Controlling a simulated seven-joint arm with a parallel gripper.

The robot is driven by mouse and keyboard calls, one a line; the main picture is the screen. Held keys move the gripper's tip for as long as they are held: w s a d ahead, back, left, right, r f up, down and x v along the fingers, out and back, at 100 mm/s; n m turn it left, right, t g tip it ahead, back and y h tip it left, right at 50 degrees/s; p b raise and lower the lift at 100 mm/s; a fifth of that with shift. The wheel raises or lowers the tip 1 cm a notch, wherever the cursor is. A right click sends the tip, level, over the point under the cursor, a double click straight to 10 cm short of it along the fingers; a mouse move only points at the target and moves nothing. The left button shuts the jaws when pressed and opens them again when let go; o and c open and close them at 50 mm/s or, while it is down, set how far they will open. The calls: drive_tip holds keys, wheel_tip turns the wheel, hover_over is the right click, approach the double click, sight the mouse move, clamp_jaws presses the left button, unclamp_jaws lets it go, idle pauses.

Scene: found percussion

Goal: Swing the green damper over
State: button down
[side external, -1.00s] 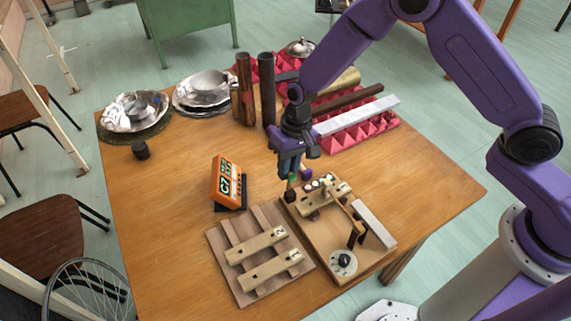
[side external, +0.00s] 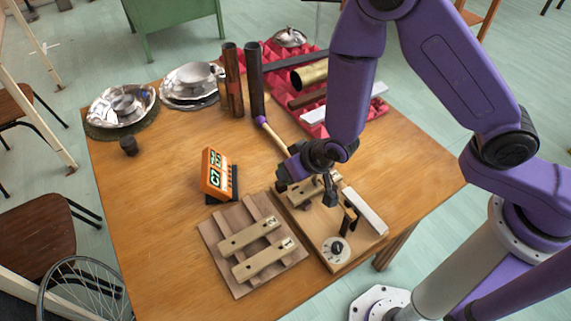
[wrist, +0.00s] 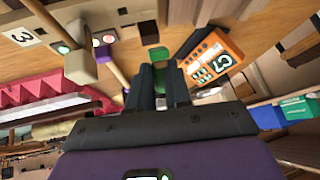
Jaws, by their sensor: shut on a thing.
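The green damper (wrist: 158,56) shows as a green block at my fingertips in the wrist view. My gripper (wrist: 158,80) is shut on it, with a dark finger on either side. In the side view my gripper (side external: 290,172) is low over the back left of the wooden mechanism board (side external: 335,248), and its wrist hides the damper there. A tan stick with a purple ball end (side external: 262,120) slants up and left from beside the gripper; what it joins is hidden.
The orange C7 display (side external: 214,174) stands close left of the gripper. A slatted board with two tone bars (side external: 250,250) lies in front of it. Dark tubes (side external: 255,80), red foam (side external: 312,115) and metal bowls (side external: 122,103) are at the back. Open tabletop lies right of the board.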

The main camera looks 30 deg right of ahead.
drive_tip(key=s+t, duration=0.1)
drive_tip(key=s+f+t, duration=0.1)
drive_tip(key=t, duration=0.1)
drive_tip(key=shift+f, duration=0.1)
drive_tip(key=shift+s+f+n+t, duration=0.15)
drive_tip(key=shift+s+f+t, duration=0.05)
drive_tip(key=shift+t, duration=0.45)
drive_tip(key=shift+s+f+n+t, duration=0.15)
drive_tip(key=shift+t, duration=0.5)
drive_tip(key=c, duration=1.1)
unclamp_jaws()
drive_tip(key=shift+o, duration=0.2)
drive_tip(key=shift+y, duration=0.3)
